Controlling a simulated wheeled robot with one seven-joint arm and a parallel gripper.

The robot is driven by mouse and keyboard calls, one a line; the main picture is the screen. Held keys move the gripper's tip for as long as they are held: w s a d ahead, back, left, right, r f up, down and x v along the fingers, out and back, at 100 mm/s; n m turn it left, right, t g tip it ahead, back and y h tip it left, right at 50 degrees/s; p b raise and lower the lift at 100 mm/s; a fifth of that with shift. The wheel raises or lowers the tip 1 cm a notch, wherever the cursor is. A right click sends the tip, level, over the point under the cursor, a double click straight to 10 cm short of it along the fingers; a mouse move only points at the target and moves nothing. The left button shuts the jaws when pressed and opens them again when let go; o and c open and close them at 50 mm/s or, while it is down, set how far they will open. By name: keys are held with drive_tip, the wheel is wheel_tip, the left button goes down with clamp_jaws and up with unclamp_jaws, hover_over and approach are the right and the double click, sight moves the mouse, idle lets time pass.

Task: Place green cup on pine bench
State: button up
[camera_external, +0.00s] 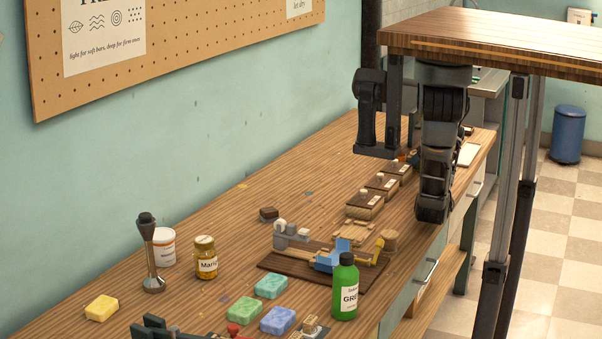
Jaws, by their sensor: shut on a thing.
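My black arm (441,110) hangs down over the right side of the long wooden workbench (205,262), partly behind a high wooden top. Its lower end is a dark rounded joint near the bench's right edge. I cannot make out my gripper's fingers or anything held in them. No green cup can be made out. A green bottle with a black cap (345,288) stands upright at the bench's front right. I cannot tell whether the workbench or the high wooden top (490,38) is the pine bench.
Several soap bars, including a yellow one (102,308) and a blue one (277,320), lie in front. A mustard jar (205,258), white tub (166,246) and stick blender (150,255) stand at left. A dark board (290,265) holds fixtures. The bench's left-rear area is mostly clear.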

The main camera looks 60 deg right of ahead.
drive_tip(key=shift+f, duration=0.5)
drive_tip(key=shift+f, duration=0.15)
drive_tip(key=o, duration=0.8)
drive_tip(key=shift+o, duration=0.2)
drive_tip(key=shift+s+r, duration=0.15)
drive_tip(key=shift+r, duration=0.15)
drive_tip(key=v, duration=1.1)
drive_tip(key=shift+s+r, duration=0.2)
drive_tip(key=shift+s, duration=0.05)
drive_tip(key=shift+a, duration=0.15)
